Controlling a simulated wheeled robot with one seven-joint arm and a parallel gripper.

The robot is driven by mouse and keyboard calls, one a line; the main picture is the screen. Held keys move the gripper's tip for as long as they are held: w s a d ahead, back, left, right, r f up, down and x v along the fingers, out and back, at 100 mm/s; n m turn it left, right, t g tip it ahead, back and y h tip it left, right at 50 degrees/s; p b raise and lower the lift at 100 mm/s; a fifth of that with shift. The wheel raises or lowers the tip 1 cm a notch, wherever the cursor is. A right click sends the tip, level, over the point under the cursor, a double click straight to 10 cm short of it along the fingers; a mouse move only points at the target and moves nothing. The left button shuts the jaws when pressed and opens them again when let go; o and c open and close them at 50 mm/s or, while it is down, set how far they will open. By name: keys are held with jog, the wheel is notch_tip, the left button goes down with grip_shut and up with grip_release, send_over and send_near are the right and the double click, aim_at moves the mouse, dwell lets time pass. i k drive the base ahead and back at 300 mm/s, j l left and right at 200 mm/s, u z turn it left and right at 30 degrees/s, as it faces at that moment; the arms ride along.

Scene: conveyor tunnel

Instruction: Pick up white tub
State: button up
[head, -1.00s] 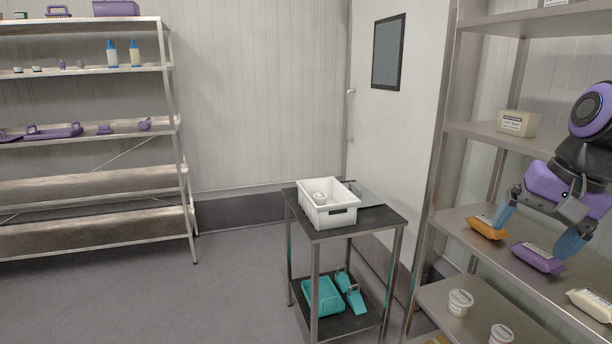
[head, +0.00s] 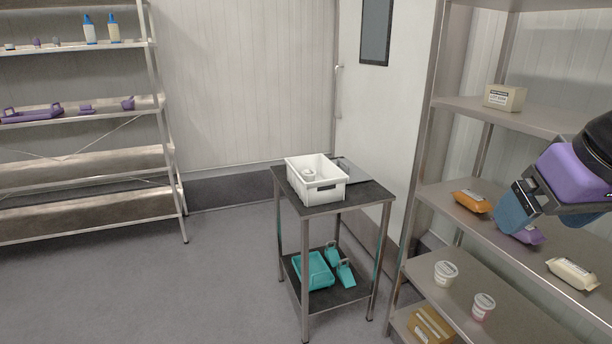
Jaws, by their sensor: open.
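A white tub (head: 445,273) with a printed lid stands upright on the lower shelf of the right-hand rack. A second small tub (head: 483,306), pinkish below its pale lid, stands to its right, nearer me. Another white tub (head: 309,176) sits inside the white crate (head: 326,194) on the cart. My gripper (head: 511,212), with blue fingers, is open and empty. It is above and to the right of the lidded white tub, in front of the shelf with packets, and apart from all the tubs. Its near finger hides the far one.
On the middle shelf (head: 440,196) lie an orange packet (head: 472,202), a purple packet (head: 530,237) partly behind my gripper, and a cream packet (head: 572,273). A cardboard box (head: 431,325) is below the tubs. The cart (head: 345,197) stands left of the rack; floor further left is clear.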

aim_at(308, 175)
jog(key=i+j, duration=0.2)
jog(key=i, duration=0.3)
jog(key=i+j, duration=0.2)
jog(key=i, duration=0.25)
jog(key=i+j+u, duration=0.1)
jog(key=i, duration=0.4)
jog(key=i+j, duration=0.25)
jog(key=i, duration=0.2)
jog(key=i+j, duration=0.2)
jog(key=i, duration=0.3)
jog(key=u, duration=0.05)
